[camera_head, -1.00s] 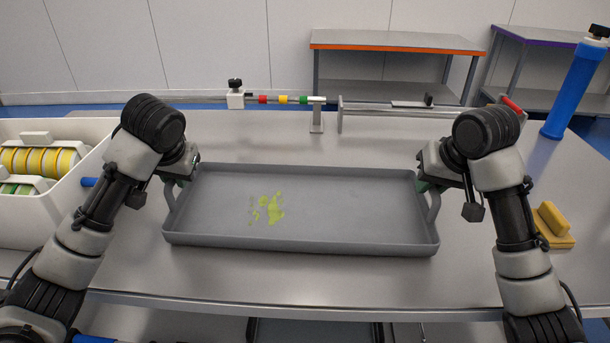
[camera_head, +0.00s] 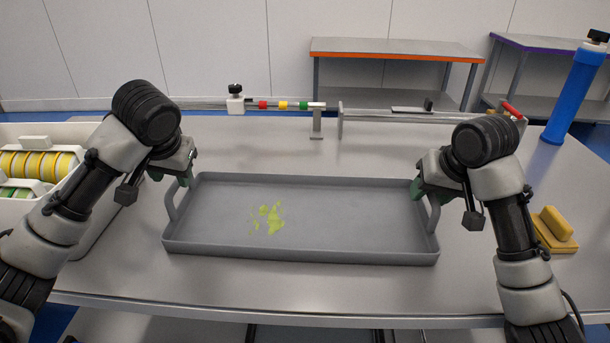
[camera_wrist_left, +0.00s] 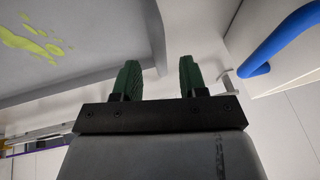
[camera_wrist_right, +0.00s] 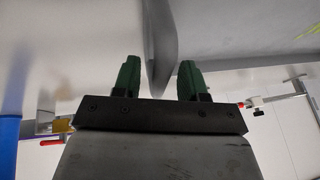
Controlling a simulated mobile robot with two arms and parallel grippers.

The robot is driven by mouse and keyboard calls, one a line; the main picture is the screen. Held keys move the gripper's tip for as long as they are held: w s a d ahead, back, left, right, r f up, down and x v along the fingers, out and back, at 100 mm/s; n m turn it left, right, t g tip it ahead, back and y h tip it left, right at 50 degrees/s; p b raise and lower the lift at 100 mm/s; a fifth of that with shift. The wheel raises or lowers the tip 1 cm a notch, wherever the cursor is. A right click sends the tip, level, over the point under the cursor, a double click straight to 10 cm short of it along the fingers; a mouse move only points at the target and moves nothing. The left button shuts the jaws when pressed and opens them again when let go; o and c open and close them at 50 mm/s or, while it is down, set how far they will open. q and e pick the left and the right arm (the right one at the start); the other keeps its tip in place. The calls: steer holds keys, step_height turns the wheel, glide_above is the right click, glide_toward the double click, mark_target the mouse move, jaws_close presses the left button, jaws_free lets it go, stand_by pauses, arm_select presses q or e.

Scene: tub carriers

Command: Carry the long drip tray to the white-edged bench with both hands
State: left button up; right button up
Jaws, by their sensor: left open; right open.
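The long grey drip tray (camera_head: 330,255) lies on the metal table, with a yellow-green spill (camera_head: 268,218) inside. Its left handle (camera_head: 171,203) and right handle (camera_head: 434,214) show at its ends. My left gripper (camera_head: 184,180) is open at the far part of the left handle. In the left wrist view its green fingers (camera_wrist_left: 158,66) are apart, with a grey edge of the tray or handle between them. My right gripper (camera_head: 421,190) is open at the right handle. In the right wrist view its fingers (camera_wrist_right: 158,68) stand either side of the handle (camera_wrist_right: 158,40). No white-edged bench shows.
A white bin (camera_head: 100,225) with yellow and green discs stands left. A rod with coloured rings (camera_head: 283,105) runs behind the tray. A yellow sponge (camera_head: 555,228) and blue cylinder (camera_head: 575,95) are right. An orange-edged bench (camera_head: 395,47) and purple-edged bench (camera_head: 545,38) stand beyond.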

steer(key=shift+r, duration=0.15)
arm_select(q)
steer(key=v, duration=0.7)
steer(key=shift+r, duration=0.3)
arm_select(e)
steer(key=v, duration=1.1)
steer(key=shift+s+r, duration=0.15)
steer(key=shift+r, duration=0.2)
arm_select(q)
steer(key=shift+s, duration=0.15)
